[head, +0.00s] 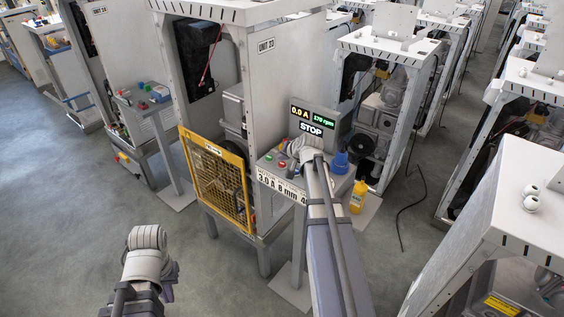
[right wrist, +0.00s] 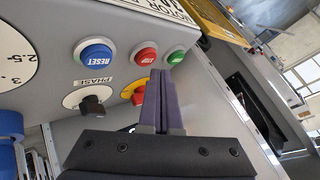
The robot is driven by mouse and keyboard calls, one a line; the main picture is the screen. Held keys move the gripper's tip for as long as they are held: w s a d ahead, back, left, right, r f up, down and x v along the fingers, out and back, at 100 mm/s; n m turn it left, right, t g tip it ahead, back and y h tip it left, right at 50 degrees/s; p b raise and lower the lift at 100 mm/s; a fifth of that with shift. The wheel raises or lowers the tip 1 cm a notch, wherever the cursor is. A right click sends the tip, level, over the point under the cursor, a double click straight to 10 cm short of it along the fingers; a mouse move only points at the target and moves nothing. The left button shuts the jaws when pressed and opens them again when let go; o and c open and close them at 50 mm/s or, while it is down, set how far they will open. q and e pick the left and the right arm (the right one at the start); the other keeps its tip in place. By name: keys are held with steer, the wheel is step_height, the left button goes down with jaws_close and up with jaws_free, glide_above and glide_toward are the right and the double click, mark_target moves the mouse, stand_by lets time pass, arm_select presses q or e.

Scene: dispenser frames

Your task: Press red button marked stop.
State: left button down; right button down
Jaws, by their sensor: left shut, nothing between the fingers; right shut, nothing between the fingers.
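The red button marked STOP (right wrist: 145,54) shows in the right wrist view on a grey panel, between a blue RESET button (right wrist: 96,53) and a green button (right wrist: 176,55). My right gripper (right wrist: 160,74) is shut and empty, its dark fingertips just below the red and green buttons in that picture. Whether the tips touch anything I cannot tell. In the head view my right wrist is over the console (head: 266,166) and hides part of it. My left gripper (head: 168,291), mostly hidden by its wrist, is shut and empty, away from the console.
A display (head: 311,127) above the console reads 0.0 A, 170 rpm and STOP. A yellow cage guard (head: 215,178) stands left of the console. A blue cup (head: 340,163) and a yellow bottle (head: 358,196) are at its right. A black selector (right wrist: 92,105) sits below RESET.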

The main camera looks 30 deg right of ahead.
mark_target(283, 166)
steer(key=shift+r, duration=0.1)
step_height(283, 166, up, 5)
steer(key=p, duration=0.5)
stand_by(0.4)
stand_by(0.5)
